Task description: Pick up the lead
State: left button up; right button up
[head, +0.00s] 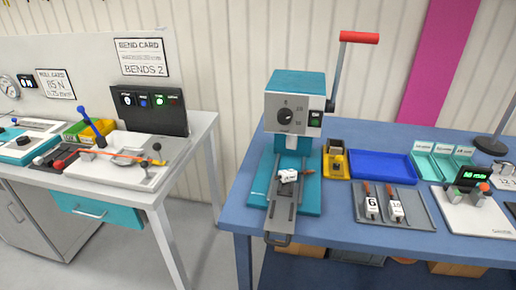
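Nothing in the head view shows clearly as the lead, so I cannot tell which thing it is. A thin orange strip (124,157) lies across the white device on the left bench. A small white block (288,176) with a brownish end sits on the slide of the teal press (296,98). Two white pieces, marked 6 (372,206) and 10 (396,209), with brown ends lie in a grey tray (424,208) to the right of the press. Neither of my grippers is in view.
The blue table (342,232) also holds a yellow holder (336,170), a blue tray (382,166), teal bins (440,163) and a device with a green display (466,212). The press's red-handled lever (359,38) stands high. A floor gap separates the blue table from the left bench (150,197).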

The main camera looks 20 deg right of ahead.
aim_at(296, 174)
jog(key=z, duration=0.45)
jog(key=i+j+z, duration=0.1)
jog(key=z, duration=0.35)
jog(key=j+z, duration=0.15)
jog(key=z, duration=0.35)
